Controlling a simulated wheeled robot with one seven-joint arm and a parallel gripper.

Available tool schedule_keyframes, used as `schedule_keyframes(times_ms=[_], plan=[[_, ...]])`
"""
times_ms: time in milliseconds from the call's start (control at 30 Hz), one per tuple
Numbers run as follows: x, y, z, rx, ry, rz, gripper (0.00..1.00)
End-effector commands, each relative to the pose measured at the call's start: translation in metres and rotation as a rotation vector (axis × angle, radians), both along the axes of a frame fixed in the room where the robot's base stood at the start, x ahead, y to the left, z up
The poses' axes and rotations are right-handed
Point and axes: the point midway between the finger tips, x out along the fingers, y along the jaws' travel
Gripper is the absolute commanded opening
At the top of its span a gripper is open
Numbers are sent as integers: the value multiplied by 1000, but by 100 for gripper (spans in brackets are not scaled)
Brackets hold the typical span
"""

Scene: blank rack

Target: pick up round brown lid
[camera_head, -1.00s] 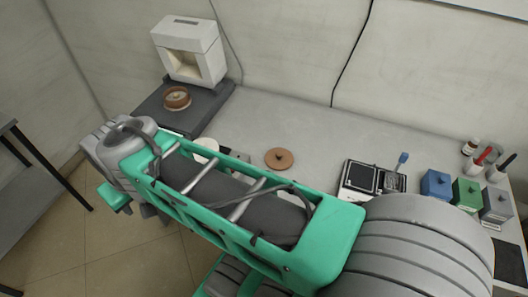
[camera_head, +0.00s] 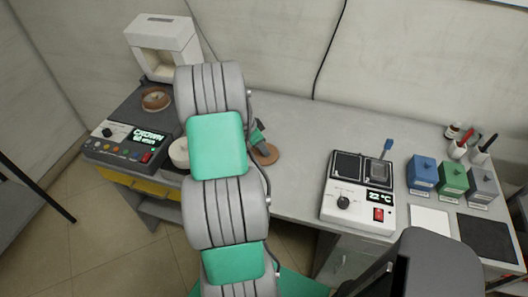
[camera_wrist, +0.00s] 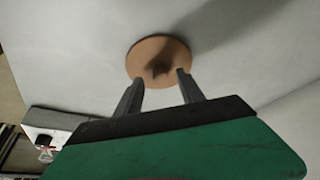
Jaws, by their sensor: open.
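The round brown lid (camera_wrist: 146,54) lies flat on the grey bench, with a small knob at its middle. In the wrist view it sits just past my open gripper (camera_wrist: 158,80), whose two fingers point at it with the knob lying between their lines. The fingers appear apart from the knob, and a shadow falls across the lid. In the head view my arm hides much of the lid (camera_head: 268,154), and only its right part shows. My gripper is mostly hidden behind the arm there.
A device with a 22 °C display (camera_head: 358,195) stands right of the lid. Blue (camera_head: 422,172), green (camera_head: 453,178) and grey boxes are farther right. At left are a control panel (camera_head: 128,140), a white machine (camera_head: 160,45) and a brown round dish (camera_head: 156,98). Bench between is clear.

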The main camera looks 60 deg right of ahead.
Motion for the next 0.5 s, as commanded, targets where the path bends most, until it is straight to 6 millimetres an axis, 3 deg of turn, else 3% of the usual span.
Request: schedule_keyframes(times_ms=[133, 333, 500], plan=[[-3, -5, -13, 0, -2, 1, 46], [-3, -5, -14, -1, -2, 2, 45], [-3, -5, -14, -1, -2, 3, 31]])
